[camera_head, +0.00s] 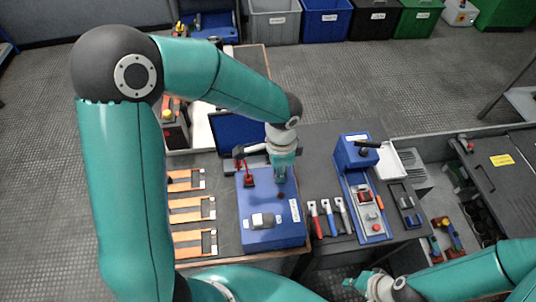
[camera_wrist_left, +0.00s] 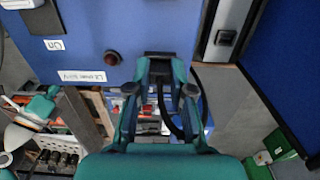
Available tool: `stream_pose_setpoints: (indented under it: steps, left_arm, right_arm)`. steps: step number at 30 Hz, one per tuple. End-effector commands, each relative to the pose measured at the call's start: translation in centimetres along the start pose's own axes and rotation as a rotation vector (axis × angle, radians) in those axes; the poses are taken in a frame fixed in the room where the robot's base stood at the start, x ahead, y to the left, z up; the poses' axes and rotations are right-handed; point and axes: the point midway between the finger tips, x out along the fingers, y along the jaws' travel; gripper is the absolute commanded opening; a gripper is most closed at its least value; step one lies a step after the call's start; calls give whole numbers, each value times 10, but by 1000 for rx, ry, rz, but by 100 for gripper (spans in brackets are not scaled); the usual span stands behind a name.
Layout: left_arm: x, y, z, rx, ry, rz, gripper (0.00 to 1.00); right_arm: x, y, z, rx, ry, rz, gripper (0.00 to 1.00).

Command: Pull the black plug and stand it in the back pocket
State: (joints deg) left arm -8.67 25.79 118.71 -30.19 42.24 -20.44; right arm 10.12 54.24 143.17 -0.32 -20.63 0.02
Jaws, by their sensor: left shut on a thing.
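My left gripper (camera_head: 283,176) is over the right back part of the blue box (camera_head: 262,208) in the head view. In the left wrist view its two fingers (camera_wrist_left: 160,88) are shut on the black plug (camera_wrist_left: 158,68), at the edge of the blue box (camera_wrist_left: 80,28). A black cable (camera_wrist_left: 201,85) curves beside the fingers. I cannot tell whether the plug is still seated. A grey part with a dark opening (camera_wrist_left: 225,38), possibly the back pocket, lies to the right in the wrist view. My right gripper (camera_head: 366,284) is low in the head view, away from the box; its opening is unclear.
A red lever (camera_head: 249,178) and a white switch (camera_head: 263,220) are on the box. A dark red button (camera_wrist_left: 112,58) is near the fingers. Orange-handled pieces (camera_head: 192,209) lie left, colored-handled tools (camera_head: 326,217) right. A blue fixture (camera_head: 357,160) stands further right.

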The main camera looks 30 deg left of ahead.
Motion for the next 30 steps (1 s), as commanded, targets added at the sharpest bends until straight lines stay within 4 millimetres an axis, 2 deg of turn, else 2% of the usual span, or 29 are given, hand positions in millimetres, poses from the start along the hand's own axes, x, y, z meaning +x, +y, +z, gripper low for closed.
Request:
stream_pose_setpoints:
  steps: [1, 5, 6, 23, 26, 30]
  left_arm:
    - [15, 7, 4, -2, -18, 25, 26]
    - [15, 7, 4, -2, -18, 25, 48]
    - [15, 7, 4, -2, -19, 25, 50]
    - [8, 7, 4, 4, -20, 21, 50]
    - [0, 6, 3, 3, -17, 18, 50]
    - [-22, 5, 2, 3, -13, 15, 50]
  right_arm:
    - [4, 1, 0, 0, 0, 0, 0]
    - [4, 1, 0, 0, 0, 0, 0]
    - [4, 1, 0, 0, 0, 0, 0]
    - [1, 0, 0, 0, 0, 0, 0]
    - [1, 0, 0, 0, 0, 0, 0]
    - [0, 0, 0, 0, 0, 0, 0]
